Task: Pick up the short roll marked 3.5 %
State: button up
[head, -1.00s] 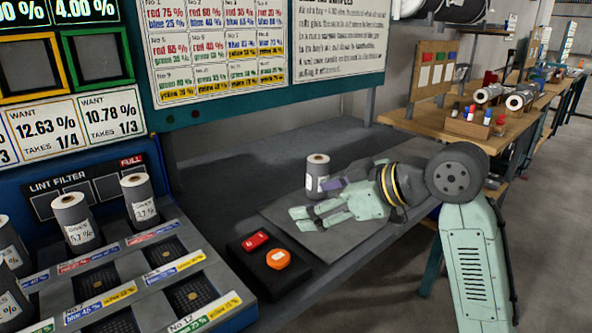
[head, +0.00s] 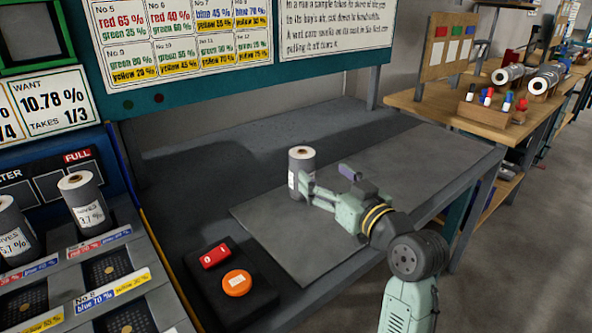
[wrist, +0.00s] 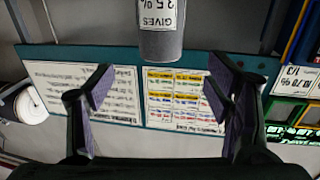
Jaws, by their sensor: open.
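The short grey roll marked 3.5 % (head: 302,176) stands upright on the grey mat in the head view, its pale core on top. In the wrist view the roll (wrist: 161,35) is at the top centre, and its label reads "GIVES 3.5 %". My gripper (head: 310,190) is just right of the roll in the head view, its fingers pointing at it. In the wrist view my gripper (wrist: 163,82) is open and empty, one finger on each side, with the roll centred beyond the tips. Whether a finger touches the roll I cannot tell.
The grey mat (head: 285,245) lies on the dark bench. A black box with a red switch (head: 216,255) and orange button (head: 236,283) is in front. At left a slotted rack holds other rolls, one marked 3.7 % (head: 88,210). The mat right of my arm is clear.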

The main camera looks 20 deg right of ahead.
aim_at(309, 161)
jog(key=w, duration=0.2)
jog(key=w+a+p, duration=0.1)
jog(key=w, duration=0.1)
jog(key=shift+w+r, duration=0.1)
jog(key=shift+w, duration=0.2)
jog(key=shift+w+a+r+p, duration=0.15)
jog(key=shift+w+p, duration=0.25)
jog(key=shift+w, duration=0.5)
jog(key=shift+w+a+f+p, duration=0.15)
jog(key=shift+w+p, duration=0.25)
jog(key=shift+w, duration=0.5)
jog(key=shift+w+a+r+p, duration=0.15)
jog(key=shift+w+p, duration=0.25)
jog(key=shift+w, duration=0.5)
jog(key=shift+c, duration=0.3)
jog(key=c, duration=1.4)
